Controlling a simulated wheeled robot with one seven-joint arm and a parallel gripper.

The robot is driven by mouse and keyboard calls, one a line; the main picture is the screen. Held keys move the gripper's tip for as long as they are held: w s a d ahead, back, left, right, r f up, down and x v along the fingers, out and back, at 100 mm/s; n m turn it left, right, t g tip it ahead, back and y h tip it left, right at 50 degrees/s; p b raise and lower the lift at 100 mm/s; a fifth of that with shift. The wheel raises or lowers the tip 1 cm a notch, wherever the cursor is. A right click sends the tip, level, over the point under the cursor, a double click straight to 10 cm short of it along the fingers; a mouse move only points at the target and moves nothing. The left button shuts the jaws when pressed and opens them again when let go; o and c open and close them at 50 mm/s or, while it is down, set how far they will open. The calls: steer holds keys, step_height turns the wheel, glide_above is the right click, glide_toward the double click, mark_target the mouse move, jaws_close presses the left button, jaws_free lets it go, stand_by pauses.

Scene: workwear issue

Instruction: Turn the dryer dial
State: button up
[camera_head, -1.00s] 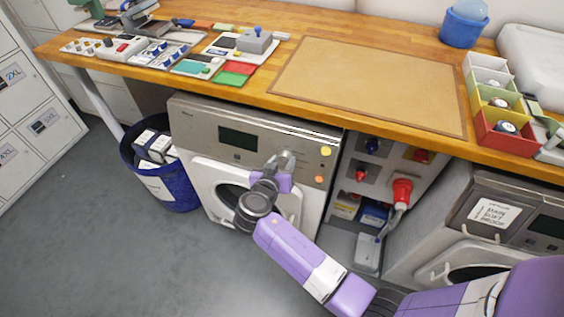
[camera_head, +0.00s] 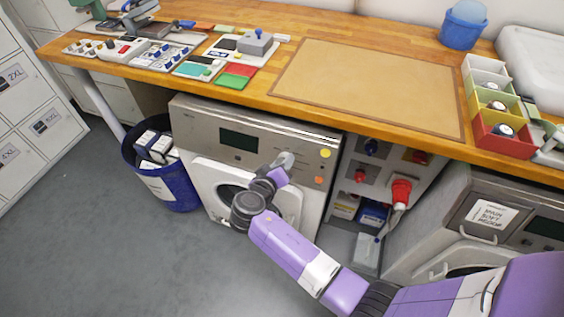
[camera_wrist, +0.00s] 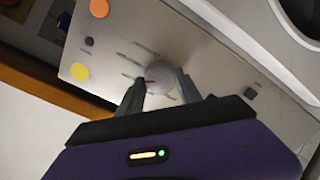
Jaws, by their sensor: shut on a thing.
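The dryer (camera_head: 217,117) stands under the bench, with a silver control panel, a dark display and a white door. Its round dial is mostly hidden by my gripper in the head view. In the wrist view the pale dial (camera_wrist: 160,78) shows a short red mark and sits between my two fingers. My gripper (camera_head: 284,161) is at the panel, to the right of the display. It also shows in the wrist view (camera_wrist: 160,88), shut on the dial.
Yellow (camera_head: 325,153) and orange (camera_head: 319,180) spots are on the panel right of the dial. A socket panel with a red plug (camera_head: 401,191) stands to the right. A blue bin (camera_head: 176,190) stands left. The wooden bench (camera_head: 300,95) overhangs above.

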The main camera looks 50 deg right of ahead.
steer(key=n+p, duration=0.2)
steer(key=n, duration=0.3)
steer(key=n+g+h+p, duration=0.1)
steer(key=n, duration=0.4)
steer(key=shift+w+a+n+p, duration=0.1)
steer(key=shift+w+n+p, duration=0.05)
steer(key=shift+n+p, duration=0.25)
steer(key=shift+f, duration=0.1)
stand_by(0.3)
steer(key=o, duration=1.4)
steer(key=shift+v, duration=3.9)
